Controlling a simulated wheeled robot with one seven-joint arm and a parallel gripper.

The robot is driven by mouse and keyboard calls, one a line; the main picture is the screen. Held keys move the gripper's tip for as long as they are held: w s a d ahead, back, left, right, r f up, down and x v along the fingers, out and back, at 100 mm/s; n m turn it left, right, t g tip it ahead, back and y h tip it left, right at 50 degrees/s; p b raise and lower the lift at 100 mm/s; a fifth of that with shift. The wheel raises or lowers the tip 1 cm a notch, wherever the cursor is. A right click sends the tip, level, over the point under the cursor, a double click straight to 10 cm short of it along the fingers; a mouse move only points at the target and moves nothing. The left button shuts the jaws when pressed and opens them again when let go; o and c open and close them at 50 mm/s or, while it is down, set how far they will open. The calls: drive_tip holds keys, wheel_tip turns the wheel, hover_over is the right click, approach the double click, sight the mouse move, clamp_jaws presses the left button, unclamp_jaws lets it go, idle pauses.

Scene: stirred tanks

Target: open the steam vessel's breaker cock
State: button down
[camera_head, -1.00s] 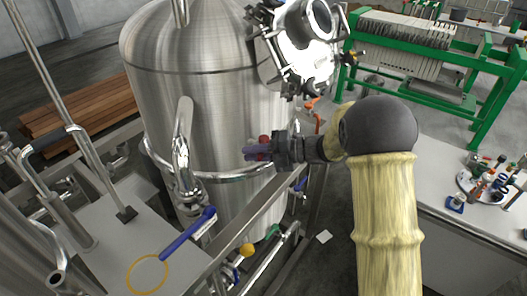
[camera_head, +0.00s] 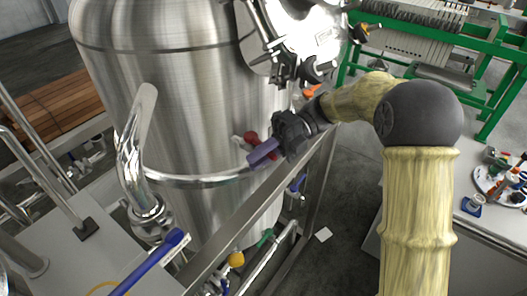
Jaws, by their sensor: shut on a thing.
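The steam vessel (camera_head: 165,95) is a large brushed steel tank filling the left and middle of the view. A small cock with a red handle (camera_head: 251,138) and a pale metal end (camera_head: 238,141) shows at its side, just above the steel ring pipe. I take it to be the breaker cock. My gripper (camera_head: 263,152) has purple fingers and is at the red handle, shut on it. The fingers and dark wrist hide part of the handle, so how far the cock is turned cannot be told.
A bent steel pipe (camera_head: 133,150) stands in front of the vessel. A blue lever (camera_head: 150,262), a yellow knob (camera_head: 236,259) and a green handle (camera_head: 265,238) lie lower down. A steel frame rail (camera_head: 245,210) runs below my gripper. A bench with small parts stands at right.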

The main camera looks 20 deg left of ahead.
drive_tip(key=shift+w+d+f+n+h, duration=0.1)
drive_tip(key=shift+w+d+n+h, duration=0.05)
drive_tip(key=shift+n+h, duration=0.15)
drive_tip(key=c, duration=1.6)
unclamp_jaws()
drive_tip(key=shift+o, duration=0.8)
drive_tip(key=shift+w, duration=0.2)
drive_tip(key=shift+g, duration=0.3)
drive_tip(key=p+v, duration=0.4)
drive_tip(key=v, duration=1.3)
drive_tip(key=shift+w+d+r, duration=0.15)
drive_tip(key=shift+w+r, duration=0.05)
drive_tip(key=shift+r, duration=0.05)
